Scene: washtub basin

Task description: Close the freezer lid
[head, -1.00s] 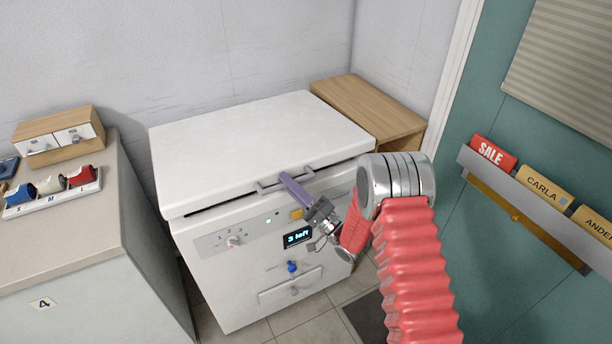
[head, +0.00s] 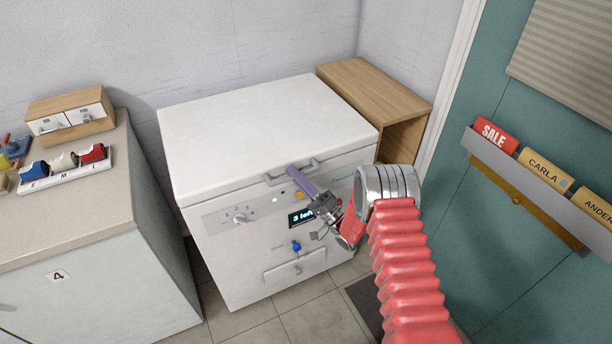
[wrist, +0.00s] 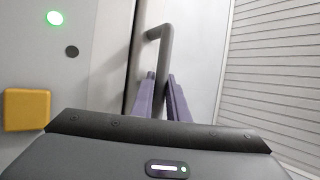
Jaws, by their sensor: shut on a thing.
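The white freezer (head: 265,255) stands in the middle of the head view. Its lid (head: 265,130) lies flat on the body, with no dark gap showing along the front edge. A grey bar handle (head: 277,179) sits on the front of the lid. My gripper (head: 292,172) is at the handle, its purple fingers shut on the bar. In the wrist view the two purple fingers (wrist: 160,95) lie on either side of the handle bar (wrist: 137,70).
A grey cabinet (head: 60,215) with tape rolls and a small drawer box stands on the left. A wooden shelf unit (head: 375,95) stands behind the freezer's right side. A teal door (head: 530,240) with a card rack is on the right.

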